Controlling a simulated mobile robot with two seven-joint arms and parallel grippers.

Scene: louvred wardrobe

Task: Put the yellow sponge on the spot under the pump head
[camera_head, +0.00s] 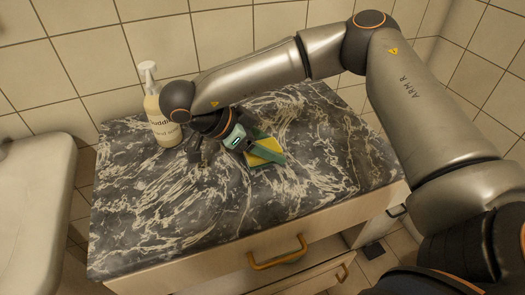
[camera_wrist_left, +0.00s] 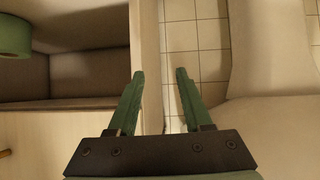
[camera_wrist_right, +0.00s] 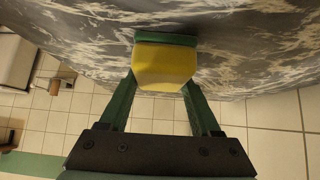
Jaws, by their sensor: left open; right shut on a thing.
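The yellow sponge (camera_head: 266,150) has a green scouring layer. My right gripper (camera_head: 262,143) is shut on it, over the middle of the marble top. In the right wrist view the sponge (camera_wrist_right: 163,66) sits between the two green fingers (camera_wrist_right: 160,80), its green layer towards the marble; I cannot tell whether it touches it. The pump bottle (camera_head: 163,125), cream with a white pump head (camera_head: 148,68), stands upright at the back left, apart from the sponge and partly behind my right arm. I cannot make out a marked spot. My left gripper (camera_wrist_left: 160,76) is open and empty.
The dark marble top (camera_head: 150,215) is clear at the front and left. Its cabinet has an orange-handled drawer (camera_head: 275,262). A white fixture (camera_head: 35,190) stands at the left.

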